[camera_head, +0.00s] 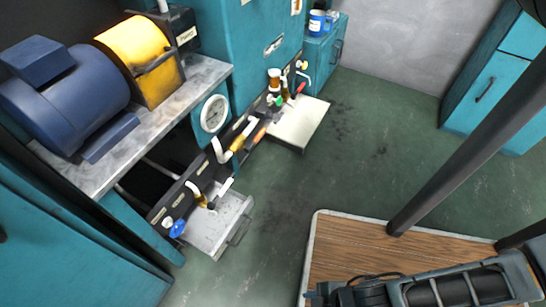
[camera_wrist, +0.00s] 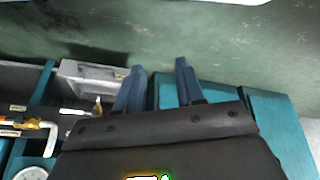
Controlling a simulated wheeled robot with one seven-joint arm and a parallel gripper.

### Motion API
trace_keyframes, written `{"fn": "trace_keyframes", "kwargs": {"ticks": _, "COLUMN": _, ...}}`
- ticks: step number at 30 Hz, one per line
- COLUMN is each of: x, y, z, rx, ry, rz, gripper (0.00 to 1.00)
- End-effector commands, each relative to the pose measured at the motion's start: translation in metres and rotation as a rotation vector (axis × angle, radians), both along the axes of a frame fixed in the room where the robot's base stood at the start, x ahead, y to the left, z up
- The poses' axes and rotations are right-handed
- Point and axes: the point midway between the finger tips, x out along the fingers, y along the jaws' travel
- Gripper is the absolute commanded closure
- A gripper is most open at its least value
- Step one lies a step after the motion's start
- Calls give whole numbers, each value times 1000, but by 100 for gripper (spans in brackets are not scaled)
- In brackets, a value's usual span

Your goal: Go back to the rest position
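In the wrist view my gripper (camera_wrist: 158,80) shows two blue-grey fingers spread apart with nothing between them. Green floor and a teal cabinet front lie behind the fingers. In the head view my dark grey arm (camera_head: 450,290) lies at the bottom right over a wooden-topped surface; I cannot make out the fingertips there. The gripper touches nothing that I can see.
A blue motor (camera_head: 70,95) and yellow housing (camera_head: 140,55) sit on a grey-topped bench. A gauge (camera_head: 214,113), valves and pipes line its side above metal trays (camera_head: 215,225). Green floor (camera_head: 370,130) is clear.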

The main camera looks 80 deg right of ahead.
Motion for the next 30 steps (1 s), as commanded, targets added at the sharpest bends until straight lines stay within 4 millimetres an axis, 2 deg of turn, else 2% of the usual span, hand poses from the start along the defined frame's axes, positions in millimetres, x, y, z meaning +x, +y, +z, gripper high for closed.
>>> {"fn": "trace_keyframes", "kwargs": {"ticks": 1, "x": 5, "y": -5, "z": 33, "rx": 40, "ry": -84, "rz": -27, "gripper": 62}}
{"fn": "trace_keyframes", "kwargs": {"ticks": 3, "x": 18, "y": -12, "z": 80, "rx": 86, "ry": -210, "rz": -57, "gripper": 62}}
{"fn": "trace_keyframes", "kwargs": {"ticks": 9, "x": 45, "y": -36, "z": 203, "rx": 147, "ry": -517, "rz": -118, "gripper": 62}}
{"fn": "trace_keyframes", "kwargs": {"ticks": 15, "x": 59, "y": -54, "z": 294, "rx": 159, "ry": -727, "rz": -151, "gripper": 62}}
{"fn": "trace_keyframes", "kwargs": {"ticks": 20, "x": 65, "y": -67, "z": 356, "rx": 156, "ry": -861, "rz": -171, "gripper": 62}}
{"fn": "trace_keyframes", "kwargs": {"ticks": 21, "x": 65, "y": -66, "z": 334, "rx": 157, "ry": -854, "rz": -169, "gripper": 62}}
{"fn": "trace_keyframes", "kwargs": {"ticks": 22, "x": 65, "y": -65, "z": 328, "rx": 157, "ry": -852, "rz": -168, "gripper": 62}}
{"fn": "trace_keyframes", "kwargs": {"ticks": 30, "x": 65, "y": -65, "z": 293, "rx": 157, "ry": -849, "rz": -168, "gripper": 62}}
